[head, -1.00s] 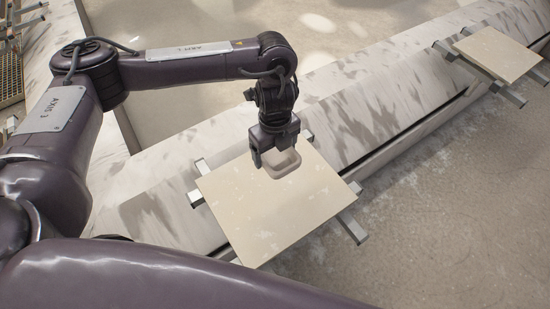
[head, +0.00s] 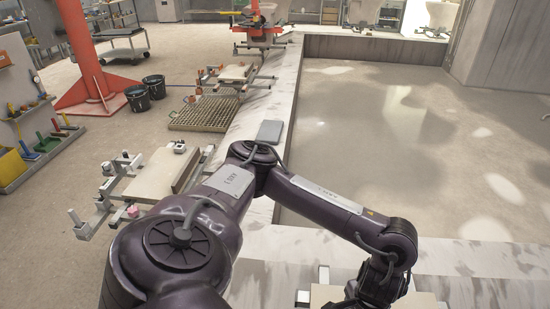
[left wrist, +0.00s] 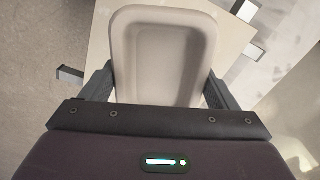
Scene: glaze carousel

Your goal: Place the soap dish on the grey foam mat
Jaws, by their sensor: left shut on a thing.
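The soap dish (left wrist: 165,60) is a beige, rounded rectangular dish with a raised rim, seen in the left wrist view. My left gripper (left wrist: 160,88) is shut on it, with a dark finger at each side. In the head view the left gripper is at the bottom edge, its fingertips and the dish out of sight. A flat grey rectangle (head: 270,132), which looks like the grey foam mat, lies on the pale stone ledge beyond my left arm's elbow. The dish is well apart from it. My right gripper is not in view.
A pale board (left wrist: 238,38) on metal bars lies beneath the dish. Another board (head: 160,177) on a bracket stands left of the ledge (head: 280,90). A metal grating (head: 205,113) and two black buckets (head: 137,98) are farther back. The sunken floor right of the ledge is clear.

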